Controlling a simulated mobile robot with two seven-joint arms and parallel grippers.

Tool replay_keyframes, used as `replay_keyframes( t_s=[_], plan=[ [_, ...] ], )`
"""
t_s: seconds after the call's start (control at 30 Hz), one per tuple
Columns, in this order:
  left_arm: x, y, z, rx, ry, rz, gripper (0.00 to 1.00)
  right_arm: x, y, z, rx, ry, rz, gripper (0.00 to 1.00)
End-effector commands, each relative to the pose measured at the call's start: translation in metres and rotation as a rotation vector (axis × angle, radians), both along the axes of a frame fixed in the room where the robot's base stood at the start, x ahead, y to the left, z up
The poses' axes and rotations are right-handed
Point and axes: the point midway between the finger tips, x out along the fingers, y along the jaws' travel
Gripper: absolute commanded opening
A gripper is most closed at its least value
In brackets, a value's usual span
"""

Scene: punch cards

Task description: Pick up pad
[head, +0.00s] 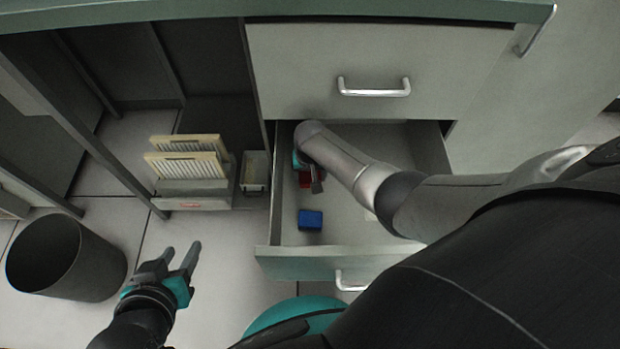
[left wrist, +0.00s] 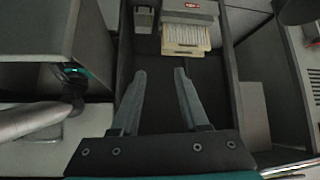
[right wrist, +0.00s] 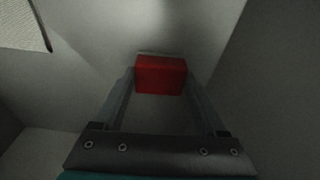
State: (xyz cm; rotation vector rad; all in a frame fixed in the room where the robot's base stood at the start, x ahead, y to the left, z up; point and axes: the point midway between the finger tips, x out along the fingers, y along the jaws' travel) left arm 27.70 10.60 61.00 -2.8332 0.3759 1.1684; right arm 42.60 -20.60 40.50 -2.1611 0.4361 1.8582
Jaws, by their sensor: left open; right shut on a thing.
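A red box-like pad (right wrist: 160,76) is between the fingertips of my right gripper (right wrist: 158,92) in the right wrist view. The gripper is shut on it, inside the open drawer. In the head view the red pad (head: 305,180) is partly hidden by my right arm and gripper (head: 312,180). A small blue block (head: 310,220) lies on the drawer floor, nearer the drawer front. My left gripper (head: 183,250) is open and empty, outside the drawer to its left; its spread fingers also show in the left wrist view (left wrist: 160,75).
The open drawer (head: 345,262) has light walls; a pale flat item lies partly under my right arm. A shut drawer (head: 375,75) is above it. A card holder with cards (head: 190,190) stands left of it. A dark bin (head: 65,260) is on the floor at far left.

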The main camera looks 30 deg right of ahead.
Motion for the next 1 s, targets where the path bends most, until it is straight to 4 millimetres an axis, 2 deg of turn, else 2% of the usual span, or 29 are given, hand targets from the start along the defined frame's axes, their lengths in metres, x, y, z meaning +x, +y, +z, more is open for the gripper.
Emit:
replay_keyframes(
  t_s=[0.43,0.67,1.0],
  plan=[
    [-0.002,0.002,-0.001,0.007,0.018,0.001,0.45,0.0,0.0,0.002,0.0,0.0,0.0,0.19],
    [-0.009,0.015,0.003,0.049,0.098,0.02,0.45,0.0,0.0,0.009,0.0,0.0,0.0,0.19],
    [-0.034,0.041,0.01,0.128,0.287,0.06,0.45,0.0,0.0,0.025,0.0,0.0,0.0,0.19]
  ],
)
